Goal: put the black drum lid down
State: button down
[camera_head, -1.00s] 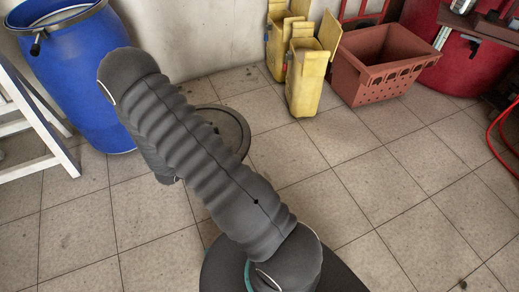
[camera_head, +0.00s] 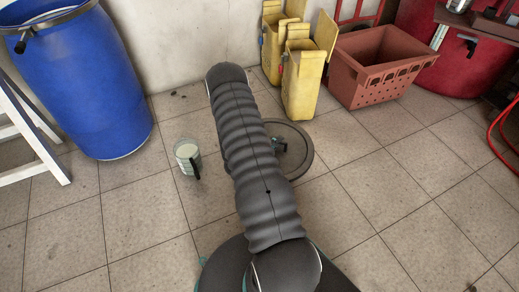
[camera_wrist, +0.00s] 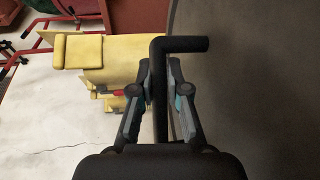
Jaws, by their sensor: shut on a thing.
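The black drum lid (camera_head: 302,150) is a dark round disc, partly hidden behind my arm in the head view. In the wrist view the lid (camera_wrist: 260,105) fills the right side, with its black bar handle (camera_wrist: 185,45) between my fingers. My gripper (camera_wrist: 160,85) is shut on this handle. In the head view my gripper (camera_head: 279,146) shows only in part, beside the arm. I cannot tell the lid's height above the floor. The blue drum (camera_head: 85,85) stands at the left, apart from the lid.
A clear jug (camera_head: 187,155) with pale contents stands on the tiles left of my arm. Yellow containers (camera_head: 301,82) and a reddish-brown crate (camera_head: 375,80) stand along the back. A white frame (camera_head: 35,130) is at far left.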

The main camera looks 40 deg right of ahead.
jog(key=w+f, duration=0.2)
jog(key=w, duration=0.1)
jog(key=w+f+b, duration=0.1)
jog(key=w+f, duration=0.1)
jog(key=w, duration=0.1)
jog(key=w+f, duration=0.1)
jog(key=w, duration=0.2)
jog(key=shift+w+a+f, duration=0.35)
jog(key=shift+a+f, duration=0.05)
jog(key=shift+f+b, duration=0.65)
jog(key=shift+f, duration=1.25)
jog(key=shift+f, duration=0.15)
jog(key=c, duration=1.2)
grip_release()
jog(key=shift+o, duration=0.2)
